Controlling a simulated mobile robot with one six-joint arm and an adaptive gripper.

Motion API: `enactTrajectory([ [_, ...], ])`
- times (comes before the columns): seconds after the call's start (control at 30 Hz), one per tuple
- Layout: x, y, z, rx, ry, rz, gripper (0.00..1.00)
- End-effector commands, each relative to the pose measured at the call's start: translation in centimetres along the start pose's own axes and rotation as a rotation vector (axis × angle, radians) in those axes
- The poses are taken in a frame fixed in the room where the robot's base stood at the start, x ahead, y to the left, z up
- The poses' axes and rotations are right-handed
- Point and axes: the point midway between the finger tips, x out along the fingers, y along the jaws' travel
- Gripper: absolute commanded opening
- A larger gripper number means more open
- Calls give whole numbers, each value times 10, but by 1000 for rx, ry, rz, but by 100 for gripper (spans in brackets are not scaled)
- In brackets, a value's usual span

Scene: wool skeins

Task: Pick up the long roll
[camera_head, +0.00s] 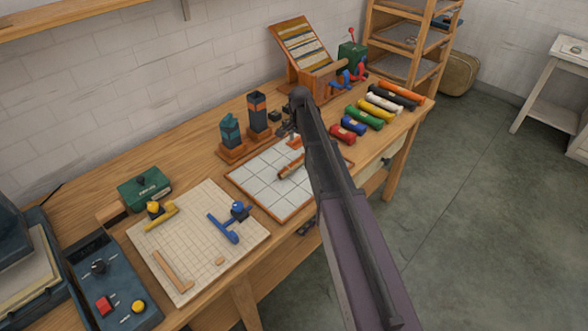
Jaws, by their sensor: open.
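Several coloured rolls lie side by side at the right end of the workbench. They include a red roll (341,134), a green roll (363,117), a white roll (384,105), a dark roll (392,96) and an orange roll (402,92). The orange and dark ones at the far end look among the longest, but I cannot tell for sure which is the long roll. My gripper (288,132) is small and dark at the end of my arm, over the bench left of the rolls. It is open, apart from the rolls, and partly hidden by my arm.
A striped slanted rack (301,45) and a green device (352,56) stand behind the rolls. A shelf (412,45) is beyond.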

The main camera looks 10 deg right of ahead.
Motion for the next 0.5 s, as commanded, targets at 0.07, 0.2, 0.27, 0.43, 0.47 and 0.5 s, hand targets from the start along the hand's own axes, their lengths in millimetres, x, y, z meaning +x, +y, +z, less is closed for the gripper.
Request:
enactTrajectory([
  [0.07,10,0,0,0,0,0,89],
  [0.2,21,0,0,0,0,0,89],
  [0.27,25,0,0,0,0,0,89],
  [0.43,32,0,0,0,0,0,89],
  [0.47,32,0,0,1,0,0,89],
  [0.5,33,0,0,1,0,0,89],
])
